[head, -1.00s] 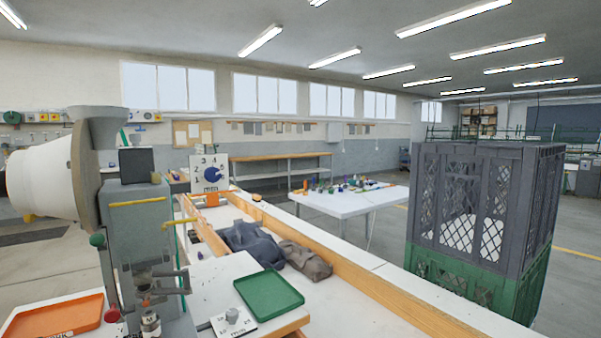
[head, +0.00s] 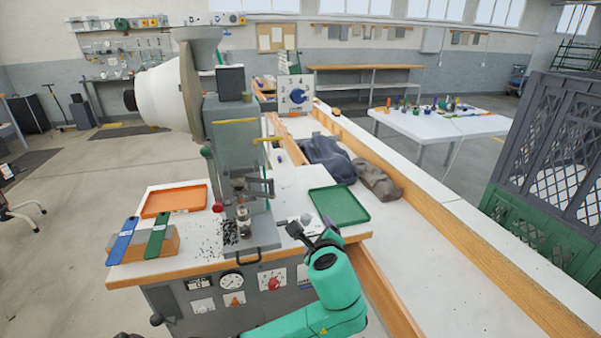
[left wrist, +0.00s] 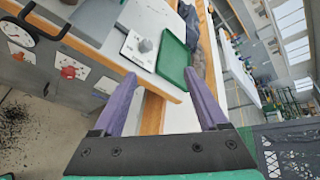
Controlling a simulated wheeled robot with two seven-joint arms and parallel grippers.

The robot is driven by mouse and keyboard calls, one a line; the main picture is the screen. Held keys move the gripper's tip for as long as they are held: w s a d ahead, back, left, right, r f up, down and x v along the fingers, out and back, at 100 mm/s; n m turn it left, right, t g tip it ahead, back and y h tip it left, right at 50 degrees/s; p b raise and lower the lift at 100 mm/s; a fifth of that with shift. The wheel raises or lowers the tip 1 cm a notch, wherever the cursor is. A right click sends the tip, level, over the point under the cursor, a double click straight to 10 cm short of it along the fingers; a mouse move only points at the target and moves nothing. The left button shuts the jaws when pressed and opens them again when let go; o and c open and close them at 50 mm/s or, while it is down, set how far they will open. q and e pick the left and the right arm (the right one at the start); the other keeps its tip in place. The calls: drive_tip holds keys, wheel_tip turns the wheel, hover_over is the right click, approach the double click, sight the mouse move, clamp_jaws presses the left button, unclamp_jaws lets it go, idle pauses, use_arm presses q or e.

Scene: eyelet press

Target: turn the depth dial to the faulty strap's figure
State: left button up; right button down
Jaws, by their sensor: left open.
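A small plate with a grey knob (left wrist: 144,45) sits beside the green tray (left wrist: 174,55) in the left wrist view. A red dial (head: 272,283) is on the bench's front panel, and a blue dial on a numbered plate (head: 297,97) stands behind the press. I cannot tell which one is the depth dial, and the figures are too small to read surely. A blue strip (head: 122,241) and a green strip (head: 157,236) lie on a wooden block; I cannot tell whether either is the faulty strap. My left gripper (head: 311,234) is open and empty near the knob plate. My right gripper is not in view.
The grey press (head: 236,150) stands mid-bench, with dark bits scattered at its base. An orange tray (head: 174,200) is to its left. Dark cloths (head: 328,160) lie on the long bench at right. Dark crates (head: 560,140) stand far right.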

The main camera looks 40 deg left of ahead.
use_arm(q)
wheel_tip(320, 180, up, 9)
drive_tip(key=w+a+m+t+y, duration=0.2)
drive_tip(key=m+y, duration=0.2)
drive_tip(key=m+t+y, duration=0.1)
drive_tip(key=m+y, duration=0.3)
drive_tip(key=y, duration=0.2)
approach(300, 99)
drive_tip(key=p+x, duration=0.5)
drive_tip(key=x, duration=0.4)
drive_tip(key=shift+s+r+p, duration=0.2)
drive_tip(key=shift+p, duration=0.2)
drive_tip(key=shift+w+a, duration=0.2)
drive_tip(key=shift+a, duration=0.05)
drive_tip(key=shift+f, duration=0.1)
clamp_jaws()
